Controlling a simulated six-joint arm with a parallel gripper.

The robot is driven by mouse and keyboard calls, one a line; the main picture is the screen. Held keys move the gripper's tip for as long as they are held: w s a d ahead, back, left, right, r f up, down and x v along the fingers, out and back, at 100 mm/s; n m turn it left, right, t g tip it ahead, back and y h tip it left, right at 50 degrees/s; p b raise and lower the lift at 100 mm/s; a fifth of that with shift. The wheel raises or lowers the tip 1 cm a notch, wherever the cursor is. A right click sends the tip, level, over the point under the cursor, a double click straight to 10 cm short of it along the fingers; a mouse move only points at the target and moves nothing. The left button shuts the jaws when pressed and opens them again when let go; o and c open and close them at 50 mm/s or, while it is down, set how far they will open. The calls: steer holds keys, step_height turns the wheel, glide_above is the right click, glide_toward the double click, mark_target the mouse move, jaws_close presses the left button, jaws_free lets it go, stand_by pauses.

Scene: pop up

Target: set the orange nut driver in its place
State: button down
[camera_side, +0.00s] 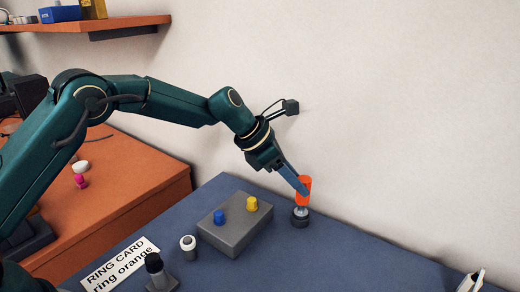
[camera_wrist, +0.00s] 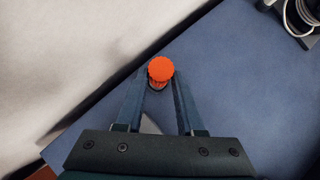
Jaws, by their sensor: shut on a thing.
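The orange nut driver (camera_side: 304,189) stands roughly upright at the back of the blue table, close to the wall. Its lower end meets a small dark round base with a grey top (camera_side: 300,217); I cannot tell whether it is seated in the base or just above it. My gripper (camera_side: 302,188) reaches down from the upper left and is shut on the orange handle. In the wrist view the nut driver's round ribbed top (camera_wrist: 161,68) sits between my fingertips (camera_wrist: 160,76), which hide most of what is below it.
A grey block (camera_side: 232,237) with a blue knob (camera_side: 219,217) and a yellow knob (camera_side: 252,204) stands left of the base. A white-capped piece (camera_side: 188,246), a black-topped piece (camera_side: 156,269) and a card reading "RING CARD ring orange" (camera_side: 122,265) lie further left. The table's right side is mostly clear.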

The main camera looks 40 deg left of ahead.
steer(key=shift+f, duration=0.15)
steer(key=shift+c, duration=2.2)
jaws_free()
steer(key=shift+v, duration=2.55)
